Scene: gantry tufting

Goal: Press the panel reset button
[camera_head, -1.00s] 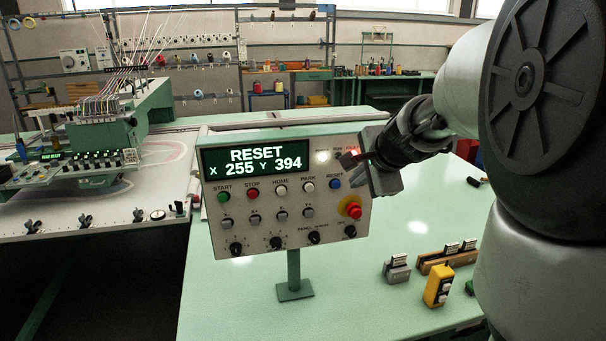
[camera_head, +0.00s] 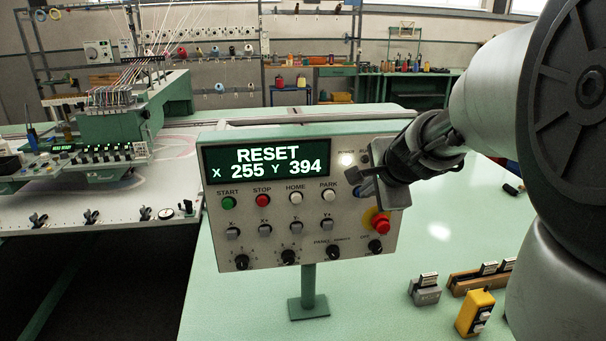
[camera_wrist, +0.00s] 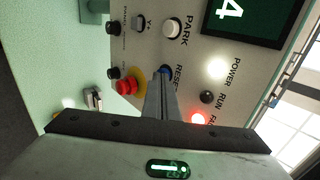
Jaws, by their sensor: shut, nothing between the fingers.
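The control panel (camera_head: 345,205) stands on a green post, its screen (camera_head: 268,163) reading "RESET X 255 Y 394". My gripper (camera_head: 366,188) is shut and empty, at the panel's right side. In the head view it covers most of the reset button's spot, with a bit of blue showing by the fingertips. In the wrist view the shut fingers (camera_wrist: 164,84) point at the blue reset button (camera_wrist: 165,71), which is mostly hidden behind them beside the "RESET" label. Whether the tips touch the button I cannot tell.
The red emergency stop (camera_head: 381,225) on its yellow ring sits just below my gripper. The white park button (camera_head: 328,197) is to the left. A yellow box (camera_head: 474,313) and a grey block (camera_head: 424,290) lie on the green table at the right. A tufting machine stands at the left.

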